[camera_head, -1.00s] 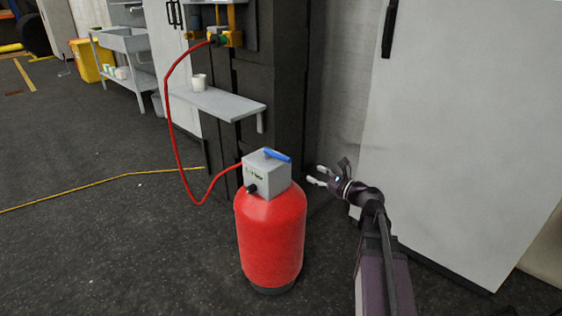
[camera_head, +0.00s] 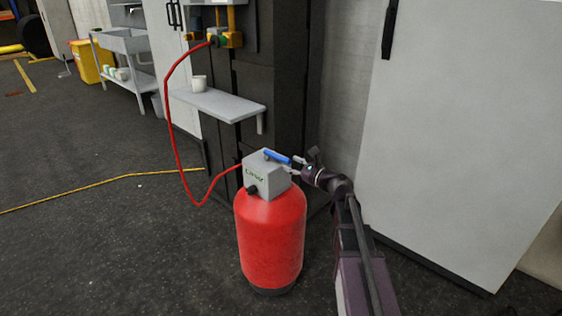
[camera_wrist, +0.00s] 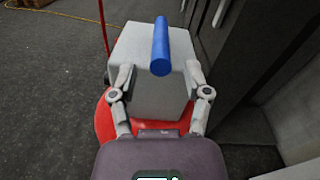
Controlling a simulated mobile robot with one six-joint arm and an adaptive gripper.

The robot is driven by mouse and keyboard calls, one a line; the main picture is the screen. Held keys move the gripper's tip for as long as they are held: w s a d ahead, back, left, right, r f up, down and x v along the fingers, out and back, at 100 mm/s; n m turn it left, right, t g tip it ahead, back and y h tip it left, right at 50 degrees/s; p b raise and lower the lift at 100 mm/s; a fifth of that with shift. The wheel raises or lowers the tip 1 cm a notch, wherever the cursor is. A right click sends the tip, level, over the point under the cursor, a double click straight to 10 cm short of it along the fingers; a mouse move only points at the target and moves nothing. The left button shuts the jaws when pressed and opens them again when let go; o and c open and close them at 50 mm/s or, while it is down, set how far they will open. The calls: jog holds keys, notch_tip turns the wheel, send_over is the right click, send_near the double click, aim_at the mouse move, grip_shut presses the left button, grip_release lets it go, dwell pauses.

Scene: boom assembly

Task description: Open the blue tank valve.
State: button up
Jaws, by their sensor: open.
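The blue valve handle (camera_head: 277,156) lies on top of a grey box (camera_head: 265,180) on the red tank (camera_head: 270,238). In the wrist view the blue handle (camera_wrist: 161,47) runs away from me across the top of the grey box (camera_wrist: 140,85), slightly right of the middle. My gripper (camera_head: 293,166) is at the right side of the box, close to the handle's near end. In the wrist view my gripper (camera_wrist: 158,80) is open, with its fingers on either side of the handle's line. I cannot tell whether the fingers touch the box.
A red hose (camera_head: 170,125) runs from the box up to a yellow wall fitting (camera_head: 228,40). A grey shelf (camera_head: 217,104) with a white cup (camera_head: 199,83) is behind the tank. A large white cabinet (camera_head: 460,130) stands at the right. The floor at left is mostly clear.

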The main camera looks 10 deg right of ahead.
aim_at(278, 157)
jog(key=shift+x, duration=1.95)
